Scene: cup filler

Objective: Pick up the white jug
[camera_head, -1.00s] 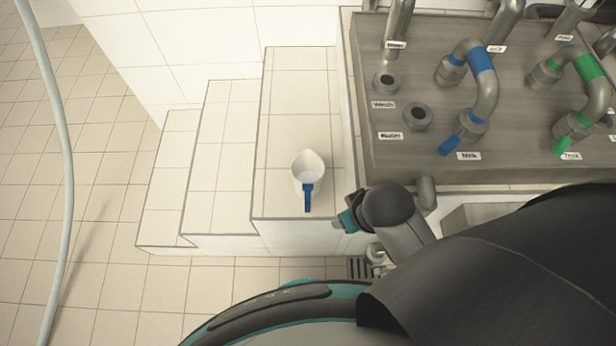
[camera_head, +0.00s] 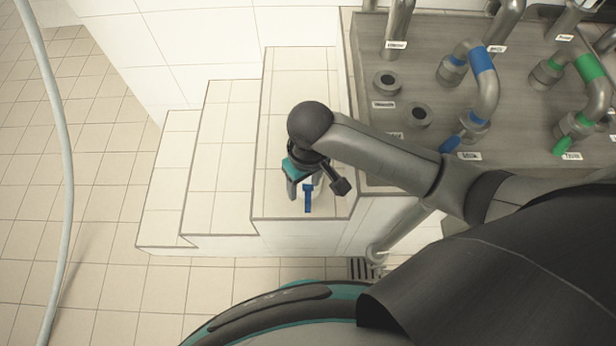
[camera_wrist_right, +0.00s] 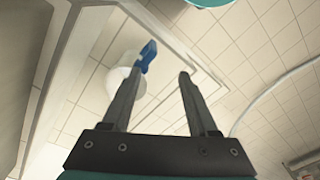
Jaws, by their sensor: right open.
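The white jug stands on the top tiled step. In the head view my right arm hides its white body, and its blue handle (camera_head: 308,199) shows below the gripper. My right gripper (camera_head: 304,188) is above the jug, open and empty, with its fingers pointing down toward the handle. In the right wrist view the white jug (camera_wrist_right: 122,82) is partly behind the left finger of the gripper (camera_wrist_right: 161,68). Its blue handle shows by that fingertip, toward the gap. I cannot tell whether they touch. My left gripper is not in view.
A grey metal panel (camera_head: 400,160) with pipes and blue- and green-banded bends is right of the top step (camera_head: 296,75). Lower steps (camera_head: 222,150) descend to the left and are bare. A pale hose (camera_head: 66,150) hangs at the far left.

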